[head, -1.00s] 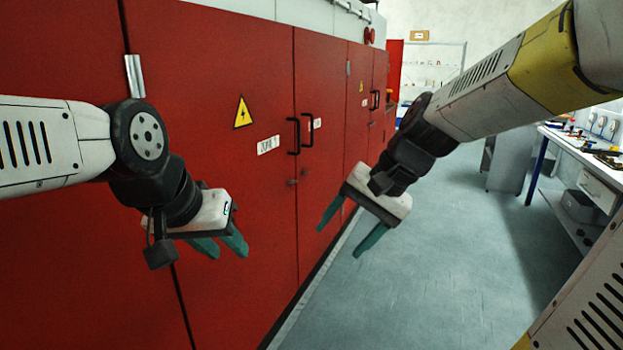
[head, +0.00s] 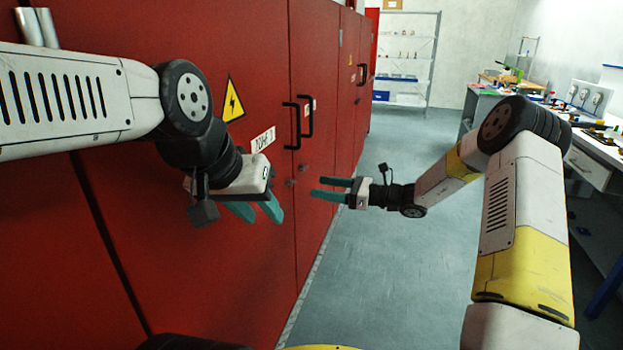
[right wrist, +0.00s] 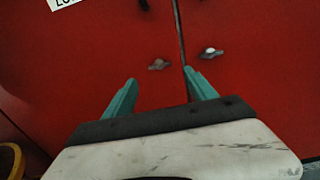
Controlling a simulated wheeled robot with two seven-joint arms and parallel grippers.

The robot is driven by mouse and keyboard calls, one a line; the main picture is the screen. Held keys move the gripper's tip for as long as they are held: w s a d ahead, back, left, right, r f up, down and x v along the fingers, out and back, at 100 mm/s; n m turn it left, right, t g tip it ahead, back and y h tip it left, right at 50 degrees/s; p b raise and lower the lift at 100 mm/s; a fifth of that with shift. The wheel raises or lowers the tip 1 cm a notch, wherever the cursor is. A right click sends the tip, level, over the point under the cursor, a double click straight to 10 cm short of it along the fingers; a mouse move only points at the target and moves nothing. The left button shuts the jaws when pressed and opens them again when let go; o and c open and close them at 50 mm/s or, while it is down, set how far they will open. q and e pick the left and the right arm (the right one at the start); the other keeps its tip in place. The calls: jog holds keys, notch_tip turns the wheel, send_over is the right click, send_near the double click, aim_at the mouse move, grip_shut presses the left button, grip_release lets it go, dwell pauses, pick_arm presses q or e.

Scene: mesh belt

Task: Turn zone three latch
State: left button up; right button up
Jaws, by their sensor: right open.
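Two small latches show on the red cabinet doors below the black handles. The left latch (head: 290,183) is darker and also shows in the right wrist view (right wrist: 159,64); the right latch (right wrist: 209,53) has a shiny spot and sits just across the door seam. My right gripper (head: 324,188) is open and empty, pointing at the doors near latch height. In the right wrist view its fingers (right wrist: 160,77) are apart, with the left latch beyond and between their tips. My left gripper (head: 259,212) is open and empty before the left door. The zone label's (head: 263,139) number is unclear.
Black door handles (head: 295,125) stand out above the latches. A yellow warning sign (head: 233,99) is on the left door. A workbench (head: 590,150) with tools is at right, and a shelf rack (head: 407,60) stands at the back. The grey floor (head: 390,270) between is clear.

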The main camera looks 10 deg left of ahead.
aim_at(291, 183)
jog(key=w+a, duration=0.1)
jog(key=a, duration=0.6)
jog(key=shift+w+a, duration=0.2)
jog(key=shift+a, duration=0.05)
jog(key=c, duration=1.4)
jog(key=shift+n, duration=0.3)
jog(key=shift+s+f+n, duration=0.1)
jog(key=shift+f+n, duration=0.05)
jog(key=shift+n, duration=8.45)
